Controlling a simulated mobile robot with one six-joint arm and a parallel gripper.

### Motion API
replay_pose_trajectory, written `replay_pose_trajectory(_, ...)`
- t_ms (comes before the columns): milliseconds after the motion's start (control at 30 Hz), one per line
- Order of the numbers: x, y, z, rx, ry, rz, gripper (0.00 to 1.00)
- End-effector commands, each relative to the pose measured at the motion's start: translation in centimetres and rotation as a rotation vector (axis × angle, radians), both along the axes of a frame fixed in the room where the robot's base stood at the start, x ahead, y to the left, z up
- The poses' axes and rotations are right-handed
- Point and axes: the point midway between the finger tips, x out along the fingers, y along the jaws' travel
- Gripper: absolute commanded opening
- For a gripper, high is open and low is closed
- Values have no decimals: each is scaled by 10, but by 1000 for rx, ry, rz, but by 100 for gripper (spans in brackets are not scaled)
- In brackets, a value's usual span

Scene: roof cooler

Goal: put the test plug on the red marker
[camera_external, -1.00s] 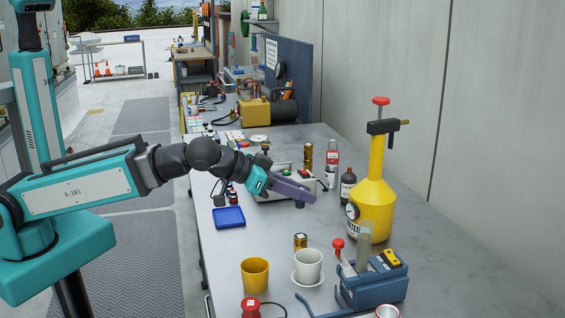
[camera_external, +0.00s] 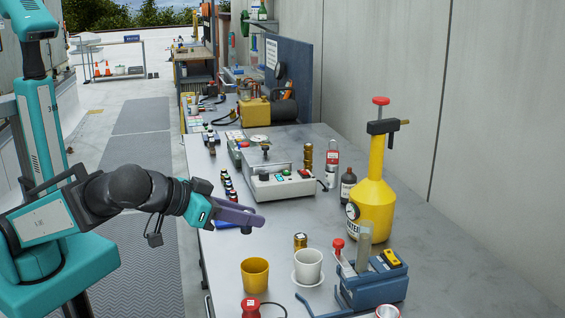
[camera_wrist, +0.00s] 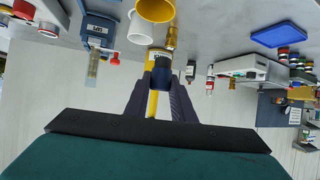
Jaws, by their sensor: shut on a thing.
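My gripper (camera_external: 258,220) is shut on a small dark blue-black cylinder, which I take as the test plug (camera_wrist: 162,70). In the wrist view it sits between the two dark fingertips of my gripper (camera_wrist: 162,82). In the external view the fingers reach over the bench's left side, above the front of the blue tray (camera_external: 226,226), and the plug is hard to make out. The tray also shows in the wrist view (camera_wrist: 278,35). I cannot pick out a red marker in either view; it may be hidden or too small.
Bare bench lies right of the gripper.

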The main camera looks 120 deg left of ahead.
Motion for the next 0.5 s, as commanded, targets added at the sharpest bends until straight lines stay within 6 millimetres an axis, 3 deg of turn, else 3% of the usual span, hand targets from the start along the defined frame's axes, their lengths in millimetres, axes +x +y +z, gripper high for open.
replay_pose_trajectory(500,-53,-83,12,-1,-2,184,0)
